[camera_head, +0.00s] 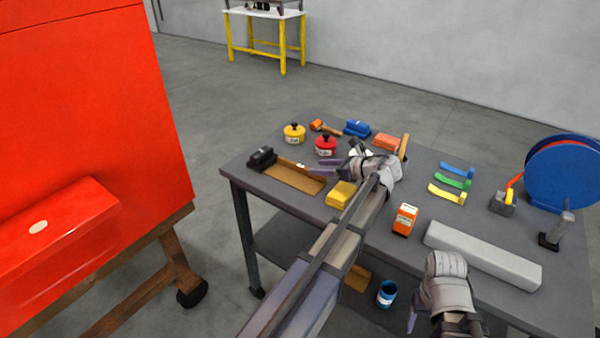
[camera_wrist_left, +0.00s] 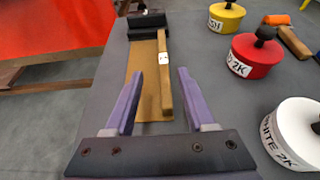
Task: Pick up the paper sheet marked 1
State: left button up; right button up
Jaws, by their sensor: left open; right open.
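A flat brown paper sheet (camera_head: 290,178) lies on the grey table near its left end. It also shows in the left wrist view (camera_wrist_left: 148,90). A lighter tan strip with a small white label (camera_wrist_left: 164,58) runs along its right side there; the label is too small to read. A black block (camera_wrist_left: 146,22) sits at its far end. My left gripper (camera_head: 328,166) is open and empty, its purple fingers pointing at the sheet. In its wrist view the strip shows between the fingertips (camera_wrist_left: 159,74). My right gripper (camera_head: 430,320) is low at the table's front edge, mostly hidden by its wrist.
Yellow (camera_head: 294,135), red (camera_head: 325,147) and white (camera_wrist_left: 295,130) lidded pots stand right of the sheet. A yellow block (camera_head: 341,194) lies near my left arm. An orange box (camera_head: 405,220) and grey bar (camera_head: 480,254) are nearer. A red panel (camera_head: 80,120) stands left.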

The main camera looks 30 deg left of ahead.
aim_at(303, 166)
pick_arm(q)
jog(key=shift+w+f+b+x, duration=0.15)
jog(key=shift+b+x, duration=0.6)
jog(key=shift+x, duration=1.1)
jog(key=shift+w+f+b+x, duration=0.15)
jog(key=shift+b+x, duration=0.55)
jog(key=shift+x, duration=1.2)
jog(key=shift+d+r, duration=0.15)
grip_shut()
